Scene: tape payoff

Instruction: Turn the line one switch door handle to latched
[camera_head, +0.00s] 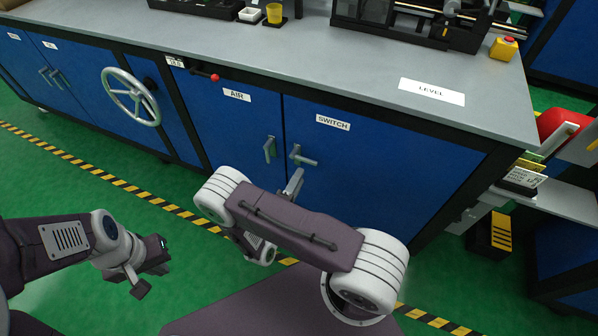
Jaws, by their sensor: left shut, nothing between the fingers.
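The blue door labelled SWITCH (375,160) is closed on the front of the bench. Its grey lever handle (303,158) sits near the door's left edge, with the lever pointing right and slightly down. My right gripper (294,183) is just below this handle, mostly hidden behind my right forearm. Only a grey finger part shows, apparently apart from the lever, and its opening cannot be seen. My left gripper (150,280) is shut and empty, low at the left above the green floor, far from the handle.
The AIR door (235,130) beside it has an upright handle (269,149). A handwheel (130,97) and a red-knobbed lever (205,73) are further left. The grey benchtop (300,50) overhangs the doors. A shelf with red items (565,130) stands at the right.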

